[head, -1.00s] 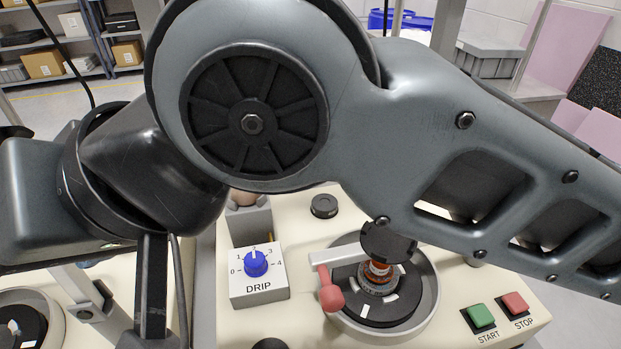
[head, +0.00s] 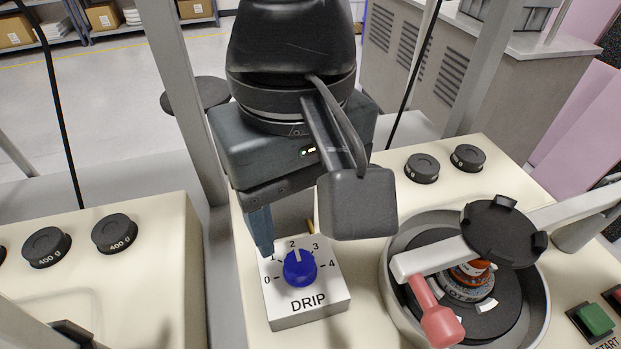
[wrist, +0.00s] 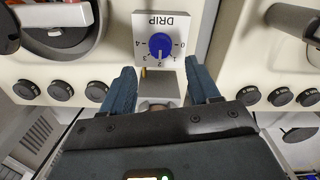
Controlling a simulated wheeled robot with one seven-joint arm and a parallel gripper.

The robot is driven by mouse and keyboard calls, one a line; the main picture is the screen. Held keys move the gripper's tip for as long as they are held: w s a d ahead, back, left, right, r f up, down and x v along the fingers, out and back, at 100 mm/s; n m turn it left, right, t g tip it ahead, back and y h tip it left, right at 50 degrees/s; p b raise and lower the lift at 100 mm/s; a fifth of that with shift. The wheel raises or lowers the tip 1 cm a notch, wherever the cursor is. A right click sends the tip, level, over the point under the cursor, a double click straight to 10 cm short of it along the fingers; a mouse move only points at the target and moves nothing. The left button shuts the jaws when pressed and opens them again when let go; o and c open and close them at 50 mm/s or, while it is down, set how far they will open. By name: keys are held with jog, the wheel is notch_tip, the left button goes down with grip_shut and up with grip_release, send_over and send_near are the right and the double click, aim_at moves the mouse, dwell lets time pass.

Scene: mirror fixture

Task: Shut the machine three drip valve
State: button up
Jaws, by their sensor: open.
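The drip valve is a blue knob (head: 300,268) on a white box (head: 308,309) marked DRIP, with a scale from 0 to 4. Its white pointer stands at about 2. The knob also shows upside down in the wrist view (wrist: 160,46). My gripper (wrist: 162,86) is open and empty, its two blue-grey fingers apart, with the knob just beyond their tips and roughly between them in the picture. In the head view one finger (head: 261,230) points down by the box's back left corner; the other is mostly hidden by the block on my wrist. No machine number is readable.
Right of the box is a round bowl (head: 541,300) with a dark disc, a swing arm (head: 435,258) and a red handle (head: 436,315). A green START button (head: 596,320) is at the far right. Black weights (head: 422,168) stand behind. Another machine (head: 130,270) is left.

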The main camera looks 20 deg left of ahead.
aim_at(300, 262)
jog(key=shift+f, duration=3.9)
jog(key=shift+c, duration=0.2)
jog(key=c, duration=1)
